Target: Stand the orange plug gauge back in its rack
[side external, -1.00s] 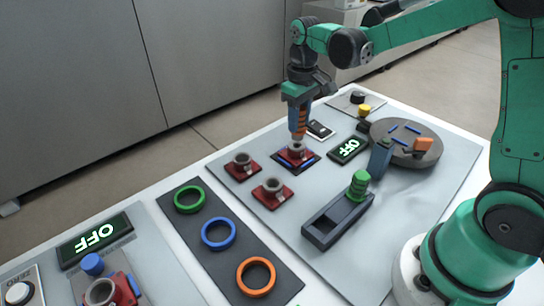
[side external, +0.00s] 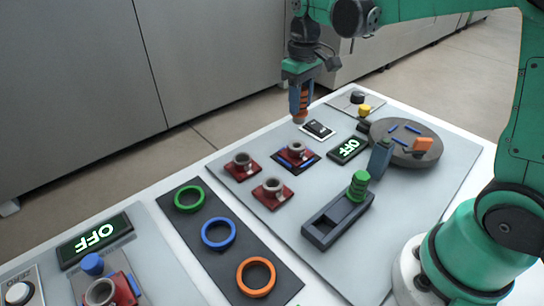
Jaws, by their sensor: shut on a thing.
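My gripper (side external: 301,92) is high over the far side of the table, pointing down. It is shut on the orange plug gauge (side external: 299,117), which hangs about upright with its brownish lower end clear below the fingers. The gauge is above and behind the grey ring part on a red base with blue strips (side external: 297,152), apart from it. A dark grey block (side external: 322,232), which looks like the rack, lies at the middle right. A green ribbed gauge (side external: 359,184) stands at its far end, and its near part looks empty.
Two more red-based ring parts (side external: 241,166) (side external: 272,193) sit nearby. A dark mat with green, blue and orange rings (side external: 256,275) is in front.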

